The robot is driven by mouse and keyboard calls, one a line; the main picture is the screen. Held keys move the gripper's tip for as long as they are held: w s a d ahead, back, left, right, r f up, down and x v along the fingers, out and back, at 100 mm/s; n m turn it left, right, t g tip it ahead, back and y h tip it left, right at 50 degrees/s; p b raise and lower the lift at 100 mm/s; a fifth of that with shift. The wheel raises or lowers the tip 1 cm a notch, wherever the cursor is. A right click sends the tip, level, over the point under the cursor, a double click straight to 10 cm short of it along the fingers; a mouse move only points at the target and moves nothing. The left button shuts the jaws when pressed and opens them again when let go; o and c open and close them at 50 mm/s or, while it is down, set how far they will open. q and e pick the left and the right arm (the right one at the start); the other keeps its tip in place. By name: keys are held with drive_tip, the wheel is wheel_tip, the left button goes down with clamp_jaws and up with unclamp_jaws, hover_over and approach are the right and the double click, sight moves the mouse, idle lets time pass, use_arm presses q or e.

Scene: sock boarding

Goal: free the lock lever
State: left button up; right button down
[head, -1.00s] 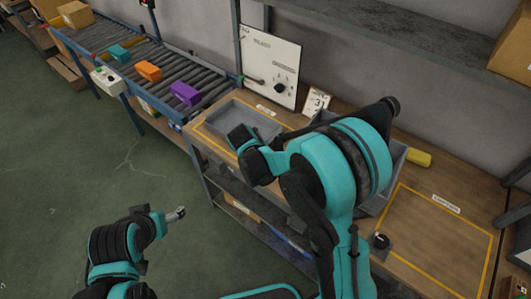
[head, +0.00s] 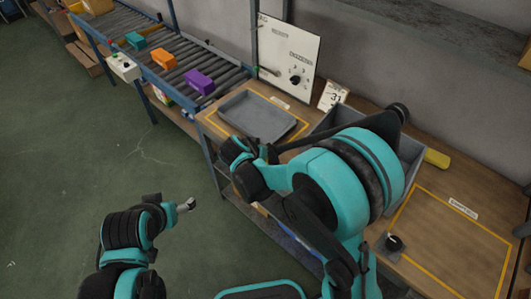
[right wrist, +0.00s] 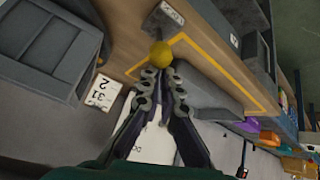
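My right gripper (head: 236,150) is at the bench's front edge, just in front of the grey tray (head: 258,117). In the right wrist view its two dark fingers (right wrist: 161,75) run close together and look shut, with nothing clearly held. A yellow ball (right wrist: 160,53) on a grey stem shows just beyond the fingertips. It may be the lock lever's knob; whether it is touched, I cannot tell. In the head view my right gripper and arm hide that spot. My left gripper (head: 187,206) hangs over the floor, apart from everything; its finger gap is unclear.
A white panel (head: 288,58) with a black dial stands behind the tray. A calendar card (head: 333,96) and a grey bin (head: 408,150) are to its right. A roller conveyor (head: 150,57) carrying coloured blocks lies at left. Open floor fills the lower left.

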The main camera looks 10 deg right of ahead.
drive_tip(key=shift+s+a+f, duration=0.1)
drive_tip(key=shift+s+f, duration=0.1)
drive_tip(key=shift+s, duration=0.05)
drive_tip(key=w+d+r+p, duration=0.1)
drive_tip(key=w+r+p, duration=0.1)
drive_tip(key=w+r, duration=0.1)
drive_tip(key=a+f+p+v, duration=0.1)
drive_tip(key=p+v, duration=0.1)
drive_tip(key=v, duration=0.7)
drive_tip(key=shift+s+f, duration=0.15)
drive_tip(key=shift+s, duration=0.25)
drive_tip(key=s+d+r+n+y+b, duration=0.1)
drive_tip(key=s+d+r+n+y, duration=0.1)
drive_tip(key=s+d, duration=0.3)
drive_tip(key=s+d+r+n+y+b, duration=0.1)
drive_tip(key=s+d, duration=0.5)
drive_tip(key=s, duration=0.6)
drive_tip(key=shift+d+r+n+t+y, duration=0.2)
drive_tip(key=shift+r+n+t+y, duration=0.2)
drive_tip(key=shift+r+n+y, duration=0.5)
